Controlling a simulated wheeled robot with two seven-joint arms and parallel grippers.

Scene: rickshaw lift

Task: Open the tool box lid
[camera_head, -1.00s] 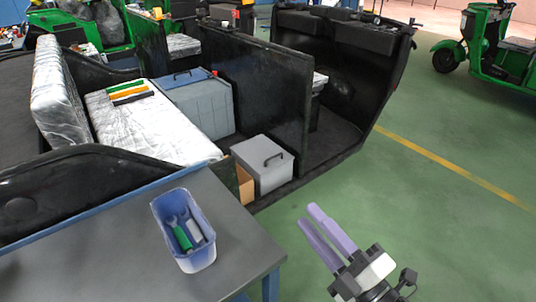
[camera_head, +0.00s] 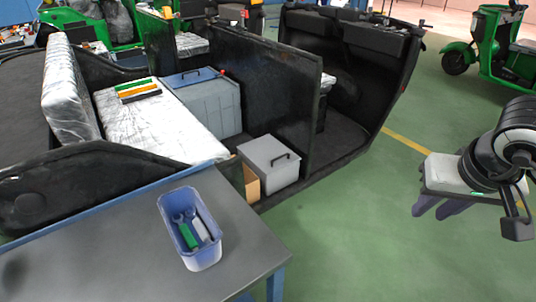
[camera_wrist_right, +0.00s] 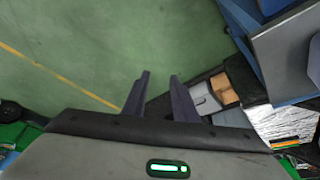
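A light grey box (camera_head: 270,166) with a dark handle on its closed lid sits on the rickshaw's dark floor, near the table. It also shows in the right wrist view (camera_wrist_right: 204,99). A larger grey box (camera_head: 207,105) with a blue lid and dark handle stands behind it beside the seat, also closed. Which one is the tool box I cannot tell for sure. My right gripper (camera_head: 437,208) is at the far right of the head view, well right of both boxes. Its purple fingers are apart and empty in the right wrist view (camera_wrist_right: 160,77). My left gripper is not in view.
A dark table (camera_head: 130,262) with blue edging stands in front, bearing a blue bin (camera_head: 200,259) with tools. A black partition (camera_head: 290,95) rises behind the grey box. A brown carton (camera_head: 251,186) sits beside it.

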